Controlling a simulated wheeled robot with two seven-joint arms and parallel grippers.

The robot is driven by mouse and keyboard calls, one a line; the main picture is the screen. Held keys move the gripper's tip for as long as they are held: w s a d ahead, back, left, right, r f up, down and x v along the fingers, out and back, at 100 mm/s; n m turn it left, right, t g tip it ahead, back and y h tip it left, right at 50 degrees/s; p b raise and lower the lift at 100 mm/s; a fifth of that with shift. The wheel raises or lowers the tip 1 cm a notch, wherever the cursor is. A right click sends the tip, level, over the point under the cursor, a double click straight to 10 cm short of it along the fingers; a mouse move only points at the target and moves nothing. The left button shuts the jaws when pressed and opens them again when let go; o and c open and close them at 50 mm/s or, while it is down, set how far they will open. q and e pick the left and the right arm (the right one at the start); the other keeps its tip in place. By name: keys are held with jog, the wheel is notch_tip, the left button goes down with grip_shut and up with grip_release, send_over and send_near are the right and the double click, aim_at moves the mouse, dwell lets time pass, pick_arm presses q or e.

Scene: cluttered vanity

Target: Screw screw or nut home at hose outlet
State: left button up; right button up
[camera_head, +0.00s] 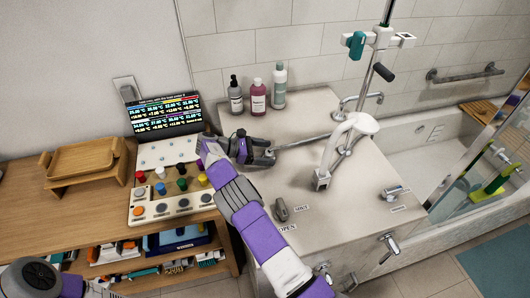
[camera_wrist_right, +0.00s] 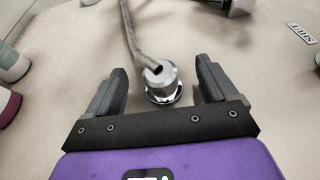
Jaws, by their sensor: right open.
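In the right wrist view, a thin metal hose or pipe (camera_wrist_right: 131,35) ends at a short silver cylindrical fitting (camera_wrist_right: 160,75) on the pale counter. A shiny round ring or base shows under the fitting. My right gripper (camera_wrist_right: 160,70) is open, with one dark finger on each side of the fitting and visible gaps to both. In the head view my right gripper (camera_head: 270,153) is low over the counter at the left end of the metal pipe (camera_head: 305,140); its fingers hide the fitting there. I cannot tell the thread or how far the fitting is seated. My left gripper is out of view.
Several bottles (camera_head: 257,97) stand behind the gripper. A button panel (camera_head: 172,207) and a screen (camera_head: 165,117) are on the left.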

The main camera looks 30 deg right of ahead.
jog(key=shift+r+n+t+p, duration=0.3)
jog(key=shift+n+t+p, duration=0.15)
jog(key=shift+p, duration=0.3)
jog(key=n+t+p, duration=0.1)
jog(key=p, duration=0.1)
jog(key=n+t+p, duration=0.1)
jog(key=t+p, duration=0.1)
jog(key=shift+s+n+t+h, duration=0.25)
jog(key=shift+s+n+h, duration=0.05)
jog(key=shift+n+h, duration=0.1)
jog(key=shift+s+n+t+p, duration=0.15)
jog(key=shift+n+t+p, duration=0.6)
jog(key=shift+p, duration=0.3)
jog(key=shift+f+n+t, duration=0.15)
jog(key=shift+n+t, duration=0.35)
jog(key=shift+t, duration=0.15)
jog(key=shift+f+t, duration=0.1)
jog(key=shift+t, duration=0.2)
jog(key=shift+p, duration=0.3)
